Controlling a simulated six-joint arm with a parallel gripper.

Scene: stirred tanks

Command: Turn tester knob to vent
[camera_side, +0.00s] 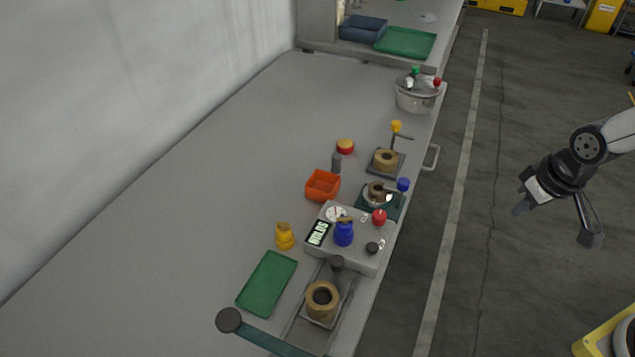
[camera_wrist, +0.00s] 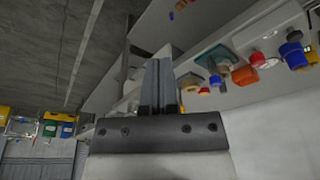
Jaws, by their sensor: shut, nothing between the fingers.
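The tester (camera_side: 357,259) is a light grey box near the bench's front edge in the side view. It carries a lit display (camera_side: 318,233), a round white dial (camera_side: 336,213), a blue knob-like part (camera_side: 343,234), a red knob (camera_side: 379,216) and a small black knob (camera_side: 372,248). Their markings are too small to read, so I cannot tell which setting is vent. My gripper (camera_side: 520,209) hangs over the floor to the right of the bench, well apart from the tester. In the wrist view my gripper (camera_wrist: 160,66) has its fingers together and empty.
An orange tray (camera_side: 322,186), a yellow bottle (camera_side: 285,236) and a green tray (camera_side: 266,283) lie beside the tester. A handle (camera_side: 431,157) sticks out from the edge. The bench's wall side is clear.

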